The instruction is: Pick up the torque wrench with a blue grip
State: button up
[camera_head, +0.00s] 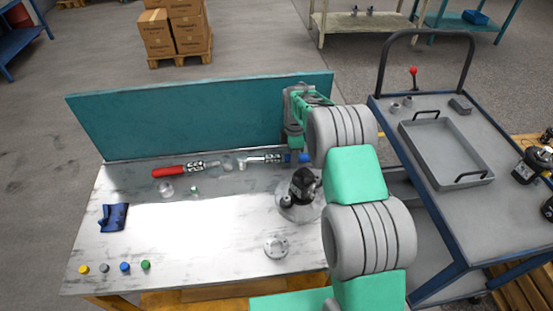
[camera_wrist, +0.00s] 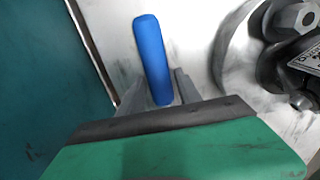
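The torque wrench (camera_head: 264,159) lies along the back of the workbench, with its metal head to the left and its blue grip (camera_head: 304,157) to the right. In the wrist view the blue grip (camera_wrist: 151,52) shows in the gap between my fingers, and the rest of the wrench is hidden. My gripper (camera_head: 295,146) points down over the wrench near its grip end. It also shows in the wrist view (camera_wrist: 158,88), open, with one finger on each side of the grip. I cannot tell whether either finger touches it.
A teal back panel (camera_head: 200,117) stands close behind the wrench. A red-gripped wrench (camera_head: 170,172) lies to the left. A dark motor part on a round base (camera_head: 300,206) stands close in front. A blue cart (camera_head: 440,215) with a grey tray (camera_head: 452,150) is to the right.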

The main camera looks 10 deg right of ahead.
grip_shut()
dwell(1.1)
